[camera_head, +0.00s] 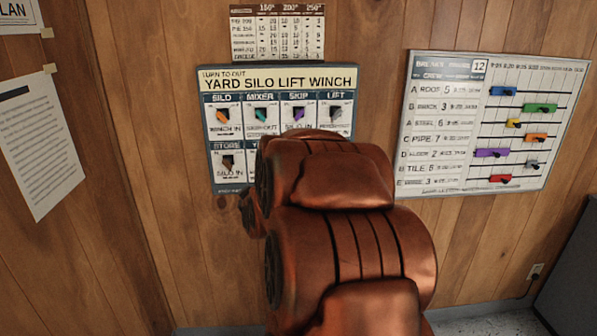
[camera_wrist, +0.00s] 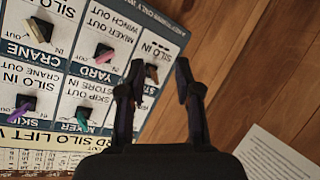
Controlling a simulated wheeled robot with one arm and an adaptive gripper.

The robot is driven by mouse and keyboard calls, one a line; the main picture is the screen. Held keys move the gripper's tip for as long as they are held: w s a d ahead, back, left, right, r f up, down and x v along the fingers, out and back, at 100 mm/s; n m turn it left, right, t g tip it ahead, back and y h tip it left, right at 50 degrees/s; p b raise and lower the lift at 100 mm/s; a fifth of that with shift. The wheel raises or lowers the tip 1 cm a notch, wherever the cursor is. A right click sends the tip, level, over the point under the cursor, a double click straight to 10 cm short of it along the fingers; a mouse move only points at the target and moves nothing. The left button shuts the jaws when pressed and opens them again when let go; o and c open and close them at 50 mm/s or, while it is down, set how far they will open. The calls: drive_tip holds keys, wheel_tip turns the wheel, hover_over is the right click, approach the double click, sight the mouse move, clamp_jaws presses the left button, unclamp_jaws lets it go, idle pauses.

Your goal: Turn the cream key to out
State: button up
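The cream key (camera_wrist: 36,31) shows at the upper left of the wrist view, in the cell labelled CRANE on the key panel (camera_wrist: 66,66). It sits slantwise on its dark mount; I cannot tell which mark it points to. In the head view my arm hides that part of the panel (camera_head: 277,78). My gripper (camera_wrist: 160,67) is open and empty, its two fingers apart. It is over the panel's edge by the STORE cell, well to the right of the cream key in the wrist view. My gripper is hidden in the head view.
A pink key (camera_wrist: 104,52) lies between my gripper and the cream key in the wrist view. Purple (camera_wrist: 21,108) and teal (camera_wrist: 83,117) keys are in the neighbouring row. A board with coloured sliders (camera_head: 425,125) hangs right; a paper sheet (camera_head: 40,145) hangs left.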

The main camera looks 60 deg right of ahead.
drive_tip(key=s+d+r+m+h+b, duration=0.1)
drive_tip(key=s+d+r+h, duration=0.15)
drive_tip(key=d, duration=0.45)
drive_tip(key=s+d+r+h+b, duration=0.1)
drive_tip(key=s+d+h, duration=0.3)
drive_tip(key=d, duration=0.3)
drive_tip(key=shift+p+x, duration=0.6)
drive_tip(key=shift+x, duration=3.3)
drive_tip(key=shift+w+a+f, duration=0.1)
drive_tip(key=shift+w+a, duration=0.05)
drive_tip(key=shift+w, duration=0.05)
clamp_jaws()
